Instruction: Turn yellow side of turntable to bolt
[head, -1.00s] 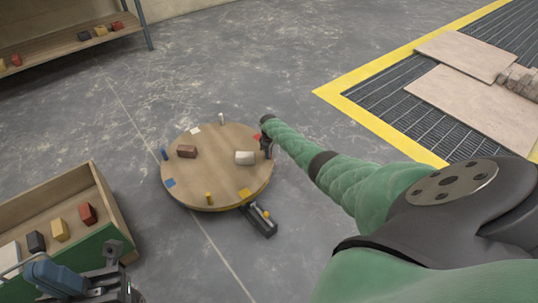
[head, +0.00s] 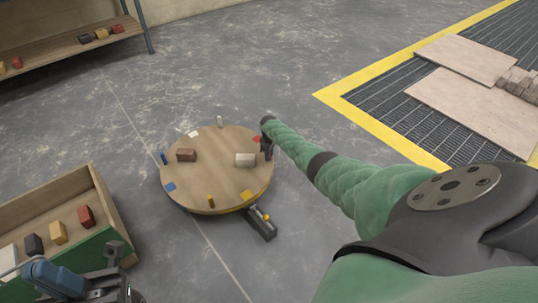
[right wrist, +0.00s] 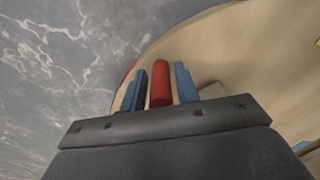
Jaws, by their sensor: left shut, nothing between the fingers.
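A round wooden turntable (head: 222,170) stands on the floor in the middle of the head view. Its rim carries coloured patches and pegs. The yellow patch (head: 247,196) is at the front right edge, close to the bolt (head: 266,217) on a dark block, slightly left of it. My right gripper (head: 268,150) is at the right rim by the red patch (head: 257,139). My left gripper (head: 112,284) is shut and empty at the lower left.
A brown block (head: 187,155) and a whitish block (head: 245,160) lie on the turntable. A wooden tub (head: 112,205) with several blocks is at left, near my left gripper. A shelf (head: 75,46) stands at back left. The floor behind the turntable is clear.

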